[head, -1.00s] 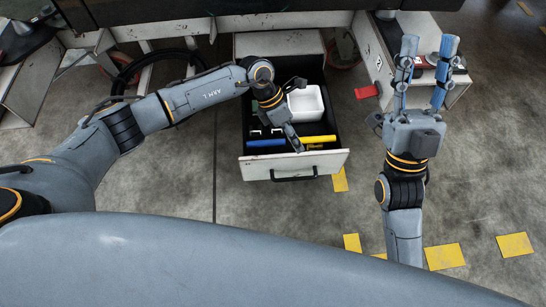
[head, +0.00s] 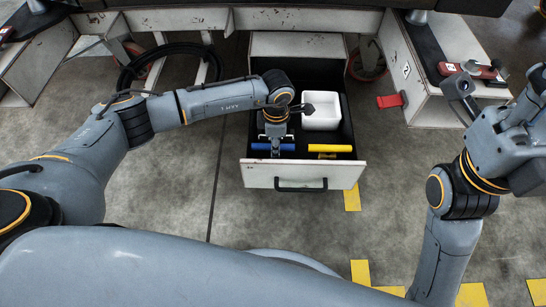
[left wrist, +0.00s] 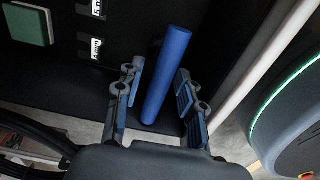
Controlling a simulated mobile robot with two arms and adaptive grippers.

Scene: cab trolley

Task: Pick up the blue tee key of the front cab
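The blue tee key (head: 262,147) lies near the front wall of the open drawer, left of a yellow-handled key (head: 330,149). In the left wrist view its blue bar (left wrist: 170,65) runs between the two fingers. My left gripper (head: 277,142) is over the drawer, reaching down at the blue key and hiding part of it. In the left wrist view that gripper (left wrist: 159,76) is open, with a gap between the bar and the right finger.
The drawer (head: 305,176) has a white front with a black handle. A white box (head: 321,108) stands inside it. The wrist view shows size labels (left wrist: 90,48) and a green pad (left wrist: 27,24). A white cabinet (head: 430,100) with a red latch (head: 391,101) stands to the right.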

